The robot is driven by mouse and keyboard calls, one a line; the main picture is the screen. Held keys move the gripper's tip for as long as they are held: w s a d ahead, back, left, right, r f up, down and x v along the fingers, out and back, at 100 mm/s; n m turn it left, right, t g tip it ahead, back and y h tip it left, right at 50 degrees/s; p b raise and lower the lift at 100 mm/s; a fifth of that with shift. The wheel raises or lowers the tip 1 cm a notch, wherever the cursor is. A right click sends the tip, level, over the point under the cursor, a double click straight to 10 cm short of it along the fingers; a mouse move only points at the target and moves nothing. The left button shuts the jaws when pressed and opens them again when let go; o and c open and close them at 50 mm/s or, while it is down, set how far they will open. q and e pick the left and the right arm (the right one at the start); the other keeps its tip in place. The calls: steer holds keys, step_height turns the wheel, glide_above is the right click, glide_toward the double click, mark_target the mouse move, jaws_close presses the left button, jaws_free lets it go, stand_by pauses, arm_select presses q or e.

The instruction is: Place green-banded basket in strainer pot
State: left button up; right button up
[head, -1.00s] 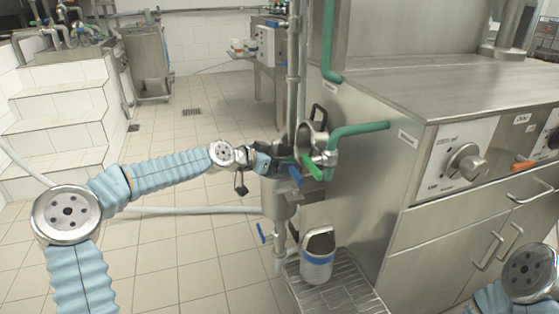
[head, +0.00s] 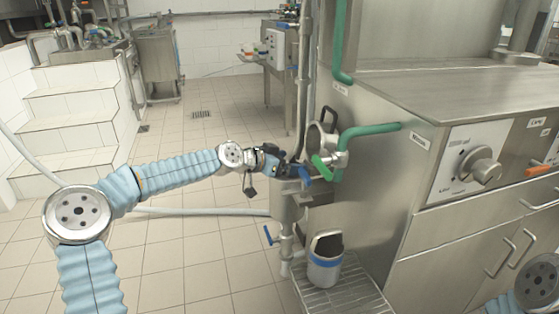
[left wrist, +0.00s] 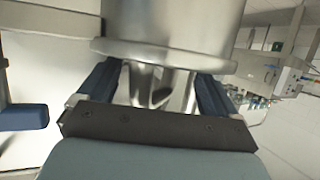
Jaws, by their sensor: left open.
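My left gripper (head: 287,168) is at the steel pipework beside the machine's left side. In the left wrist view (left wrist: 155,80) its two dark blue fingers are apart, either side of a shiny steel round body (left wrist: 155,90) with a wider rim above. I cannot tell whether they touch it. I cannot make out a green-banded basket. My right gripper is out of view.
A green-handled valve (head: 323,168) and green pipe (head: 365,132) are close right of the gripper. A round steel fitting with a black handle (head: 328,118) is behind. The steel machine (head: 415,180) fills the right. Tiled floor (head: 200,245) at left is open, with white steps (head: 70,130) beyond.

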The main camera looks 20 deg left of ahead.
arm_select(q)
steer(key=v, duration=1.2)
steer(key=shift+r, duration=0.25)
steer(key=shift+c, duration=0.5)
